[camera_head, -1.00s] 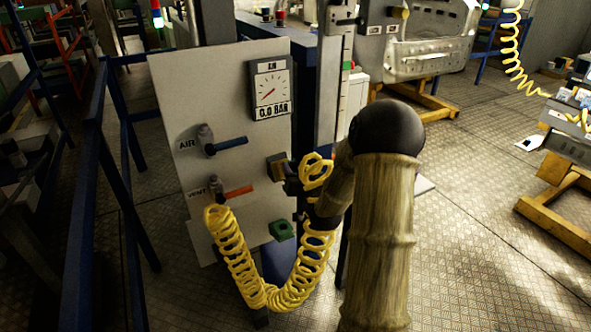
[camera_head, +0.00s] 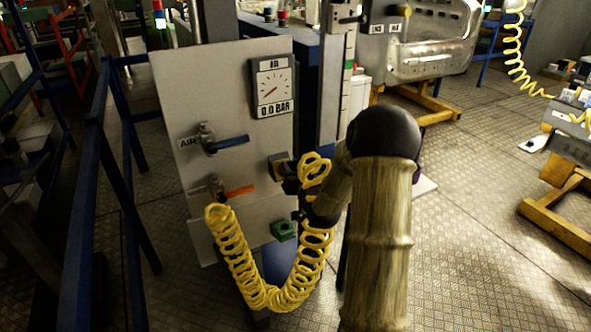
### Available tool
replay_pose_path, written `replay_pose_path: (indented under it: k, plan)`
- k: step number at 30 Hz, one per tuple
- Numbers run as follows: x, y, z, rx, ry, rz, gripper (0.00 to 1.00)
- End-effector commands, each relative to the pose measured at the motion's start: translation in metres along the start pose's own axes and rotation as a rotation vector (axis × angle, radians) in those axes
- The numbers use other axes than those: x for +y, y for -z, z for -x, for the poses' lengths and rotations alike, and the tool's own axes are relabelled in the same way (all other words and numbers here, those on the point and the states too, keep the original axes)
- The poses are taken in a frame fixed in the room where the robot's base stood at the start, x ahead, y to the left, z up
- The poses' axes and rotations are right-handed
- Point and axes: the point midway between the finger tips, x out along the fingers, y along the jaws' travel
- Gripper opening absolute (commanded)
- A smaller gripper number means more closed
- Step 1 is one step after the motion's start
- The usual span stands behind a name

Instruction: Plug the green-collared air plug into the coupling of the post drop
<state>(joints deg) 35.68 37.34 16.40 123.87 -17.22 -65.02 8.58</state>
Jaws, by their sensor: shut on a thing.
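The grey post panel (camera_head: 225,120) stands left of centre, with a gauge (camera_head: 272,86) reading 0.0 BAR. A small dark block with a tan face (camera_head: 279,165) is at its right edge; I cannot tell whether it is the coupling. My gripper (camera_head: 290,184) is beside this block, mostly hidden by the hose and my forearm. It is shut, with the upper end of the yellow coiled hose (camera_head: 245,268) at it. The green-collared plug cannot be made out, nor whether it touches the coupling. The hose hangs in a loop from the panel's lower left.
A blue AIR lever (camera_head: 228,144) and an orange VENT lever (camera_head: 238,191) stick out from the panel. A green block with a hole (camera_head: 283,229) sits low on its right. A blue rail (camera_head: 100,180) runs at left. Open floor (camera_head: 475,215) lies at right.

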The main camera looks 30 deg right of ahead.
Motion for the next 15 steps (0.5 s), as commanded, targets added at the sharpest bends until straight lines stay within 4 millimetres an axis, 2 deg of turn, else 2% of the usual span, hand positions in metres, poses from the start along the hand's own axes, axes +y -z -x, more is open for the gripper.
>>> replay_pose_path:
  k: [15]
  plan:
    - [0.0002, -0.0062, -0.009, 0.0, 0.0, 0.0, 0.11]
